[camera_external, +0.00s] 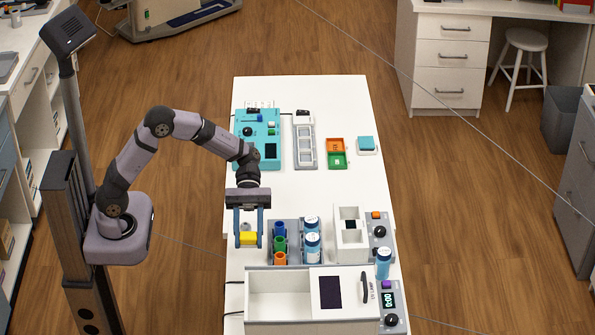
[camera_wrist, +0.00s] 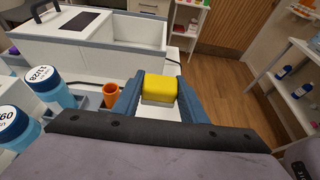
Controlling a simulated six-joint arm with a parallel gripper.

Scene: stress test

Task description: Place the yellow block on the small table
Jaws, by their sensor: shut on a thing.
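The yellow block (camera_external: 249,239) is between the two blue fingers of my gripper (camera_external: 248,242), near the left edge of the white worktop (camera_external: 340,190). In the wrist view, the yellow block (camera_wrist: 160,88) is held between the fingers of my gripper (camera_wrist: 158,90), with a pale area below it. The gap under it is hard to judge. No thing is plainly marked as the small table; a small white stand (camera_external: 367,152) with a blue top piece is at the back right of the worktop.
Right of my gripper is a rack (camera_external: 293,255) with coloured cups and blue-capped bottles (camera_external: 313,247). A white open box (camera_external: 278,292) stands in front. A teal device (camera_external: 258,152) and green and orange trays (camera_external: 337,160) are behind. The worktop's middle is clear.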

